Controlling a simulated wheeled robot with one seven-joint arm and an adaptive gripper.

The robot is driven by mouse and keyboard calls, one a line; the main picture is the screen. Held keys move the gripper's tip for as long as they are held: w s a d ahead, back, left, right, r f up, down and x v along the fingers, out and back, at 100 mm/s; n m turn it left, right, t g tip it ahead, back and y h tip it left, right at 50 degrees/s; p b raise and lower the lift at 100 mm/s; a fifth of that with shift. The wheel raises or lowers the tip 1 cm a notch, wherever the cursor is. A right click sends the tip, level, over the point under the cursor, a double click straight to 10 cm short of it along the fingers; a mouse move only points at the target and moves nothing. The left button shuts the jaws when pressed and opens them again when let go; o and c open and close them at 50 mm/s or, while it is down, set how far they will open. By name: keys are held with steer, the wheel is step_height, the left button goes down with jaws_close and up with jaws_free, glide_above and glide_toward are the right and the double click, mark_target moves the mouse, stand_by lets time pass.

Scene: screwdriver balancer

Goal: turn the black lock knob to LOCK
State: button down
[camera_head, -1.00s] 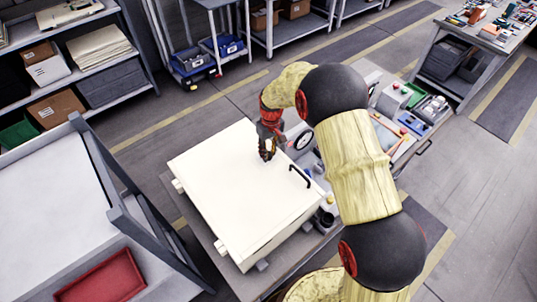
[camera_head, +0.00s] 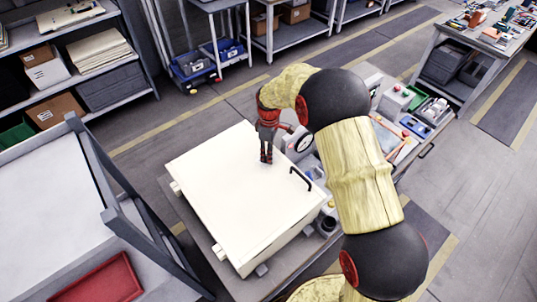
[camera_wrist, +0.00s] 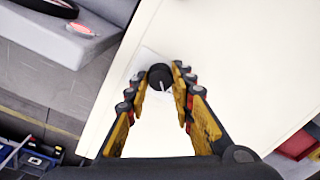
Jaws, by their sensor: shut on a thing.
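The black lock knob (camera_wrist: 160,77) is a small round knob with a white pointer line, on a pale plate (camera_wrist: 148,62) on the cream box. In the wrist view the line points downward and slightly right. My gripper (camera_wrist: 161,74) is shut on the knob, one finger at each side. Any lettering on the plate is unreadable. In the head view my gripper (camera_head: 266,160) points down at the far part of the cream box lid (camera_head: 225,190), and its fingers hide the knob.
A grey device with a round dial (camera_head: 304,142) stands close behind the box. A red tray (camera_head: 100,280) lies at lower left. Most of the lid is clear.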

stand_by(0.5)
steer(key=c, duration=1.5)
jaws_free()
step_height(320, 180, up, 12)
steer(key=shift+w, duration=0.3)
steer(key=shift+d, duration=0.1)
